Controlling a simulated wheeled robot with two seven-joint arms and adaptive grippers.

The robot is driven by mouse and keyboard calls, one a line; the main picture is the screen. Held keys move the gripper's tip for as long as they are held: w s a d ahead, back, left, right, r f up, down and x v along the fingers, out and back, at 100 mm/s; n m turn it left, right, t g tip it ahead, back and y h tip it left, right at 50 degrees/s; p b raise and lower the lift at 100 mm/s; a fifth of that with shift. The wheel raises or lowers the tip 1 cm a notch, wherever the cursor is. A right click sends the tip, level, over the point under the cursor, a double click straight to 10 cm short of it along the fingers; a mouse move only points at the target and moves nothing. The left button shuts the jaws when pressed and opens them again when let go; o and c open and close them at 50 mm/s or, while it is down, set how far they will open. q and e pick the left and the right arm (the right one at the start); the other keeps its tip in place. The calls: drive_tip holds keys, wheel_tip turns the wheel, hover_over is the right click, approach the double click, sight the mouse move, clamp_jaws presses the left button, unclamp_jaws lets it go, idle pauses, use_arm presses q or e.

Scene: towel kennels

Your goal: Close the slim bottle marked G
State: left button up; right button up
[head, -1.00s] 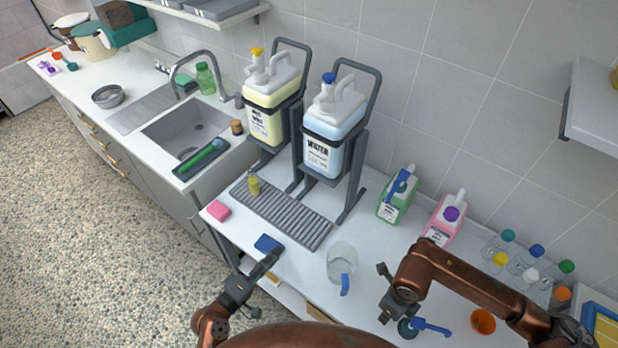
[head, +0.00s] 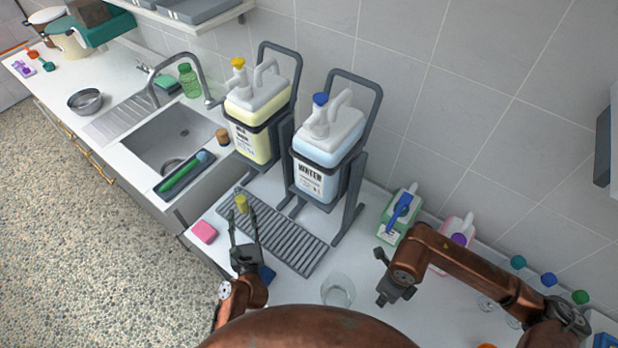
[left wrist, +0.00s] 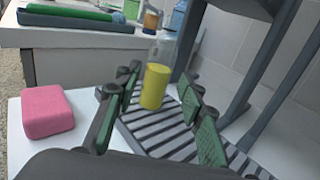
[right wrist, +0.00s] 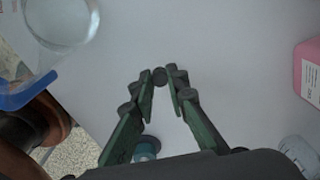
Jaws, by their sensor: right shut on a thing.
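A small slim bottle (head: 241,204) with yellow contents and a clear upper part stands upright on the ribbed drip tray (head: 300,252). No letter on it is readable. In the left wrist view the bottle (left wrist: 156,85) stands between and just beyond my open left fingers (left wrist: 162,82), with no clear contact. In the head view my left gripper (head: 244,228) is just in front of it. My right gripper (head: 381,285) is above the table right of the clear jug. In the right wrist view its fingertips (right wrist: 161,80) close on a small dark round piece (right wrist: 160,76), probably a cap.
A pink sponge (head: 203,232) lies left of the tray. Two large jugs, yellow (head: 250,140) and water (head: 315,180), stand in racks behind it. The clear jug (head: 338,290), a green bottle (head: 393,228) and a pink bottle (head: 455,240) are to the right.

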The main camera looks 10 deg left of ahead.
sight(241, 203)
use_arm(q)
drive_tip(key=shift+w+a, duration=0.15)
drive_tip(key=shift+w, duration=0.2)
drive_tip(key=shift+s+r, duration=0.15)
drive_tip(key=shift+s, duration=0.1)
drive_tip(key=shift+w, duration=0.15)
drive_tip(key=shift+x, duration=3.45)
drive_tip(key=x, duration=0.5)
drive_tip(key=shift+c, duration=0.7)
clamp_jaws()
